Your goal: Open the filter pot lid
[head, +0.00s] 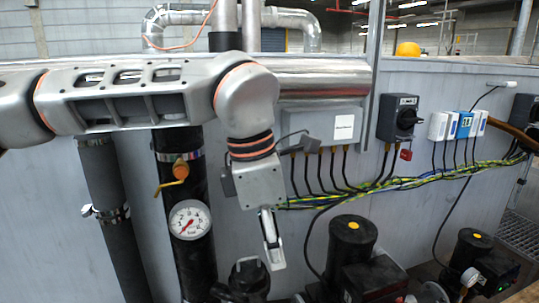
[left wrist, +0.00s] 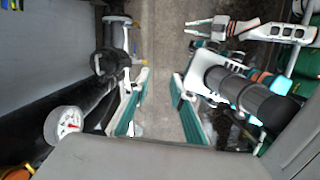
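A black pot with a knobbed top (head: 248,278), which looks like the filter pot, stands low at the bottom edge of the head view; its lower part is cut off. My left gripper (head: 271,242) hangs above it and slightly to its right, pointing down. In the left wrist view its two teal-padded fingers (left wrist: 158,108) are wide apart with nothing between them. A dark round part (left wrist: 108,63) lies beyond the left finger; I cannot tell if it is the pot's lid. A pale jaw-like form (left wrist: 250,28) at the upper right may be my right gripper.
A black pipe with a white gauge (head: 190,220) and orange valve (head: 180,170) stands left of the gripper. Black pumps (head: 350,242) stand to its right. A grey junction box (head: 320,125) with yellow-green cables is on the wall behind.

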